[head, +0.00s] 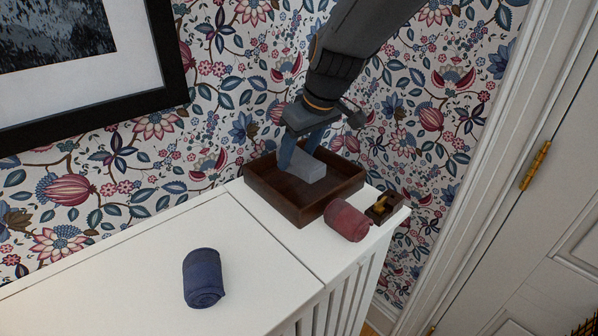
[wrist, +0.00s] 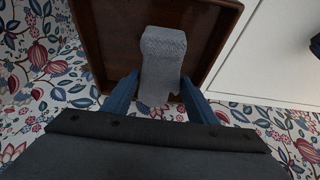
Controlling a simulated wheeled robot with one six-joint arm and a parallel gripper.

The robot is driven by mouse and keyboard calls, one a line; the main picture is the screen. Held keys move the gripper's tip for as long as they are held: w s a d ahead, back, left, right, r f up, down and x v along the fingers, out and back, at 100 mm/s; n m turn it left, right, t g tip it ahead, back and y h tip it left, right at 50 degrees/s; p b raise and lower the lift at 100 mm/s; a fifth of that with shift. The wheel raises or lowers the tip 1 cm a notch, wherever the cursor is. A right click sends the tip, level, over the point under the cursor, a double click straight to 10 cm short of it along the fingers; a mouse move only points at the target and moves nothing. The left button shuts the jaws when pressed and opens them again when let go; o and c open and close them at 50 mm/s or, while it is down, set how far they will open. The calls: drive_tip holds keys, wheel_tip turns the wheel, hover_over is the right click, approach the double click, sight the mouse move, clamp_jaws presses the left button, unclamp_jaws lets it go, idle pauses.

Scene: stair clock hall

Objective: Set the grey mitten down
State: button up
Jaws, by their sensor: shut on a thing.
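The grey mitten (head: 309,172) is a light grey knitted piece in the brown wooden tray (head: 270,203). My gripper (head: 300,145) reaches down into the tray from above, and its blue fingers are shut on the mitten. In the wrist view the mitten (wrist: 160,62) lies between the two fingers (wrist: 156,92), with the tray's dark floor (wrist: 112,35) behind it. I cannot tell whether the mitten touches the tray floor.
A rolled red cloth (head: 346,220) lies beside the tray's front right. A small dark brass-trimmed object (head: 383,207) is at the right end. A rolled navy cloth (head: 203,277) lies on the white cover (head: 130,275), with free room around it. A framed picture (head: 85,65) hangs on the wall.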

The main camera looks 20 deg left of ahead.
drive_tip(key=shift+f+p, duration=0.5)
drive_tip(key=shift+f, duration=2.2)
drive_tip(key=shift+f, duration=0.1)
drive_tip(key=o, duration=1.1)
drive_tip(key=shift+c, duration=0.2)
drive_tip(key=shift+r, duration=0.25)
drive_tip(key=b+v, duration=0.2)
drive_tip(key=v, duration=0.9)
drive_tip(key=shift+d+r, duration=0.2)
drive_tip(key=shift+r, duration=0.15)
drive_tip(key=shift+s, duration=0.1)
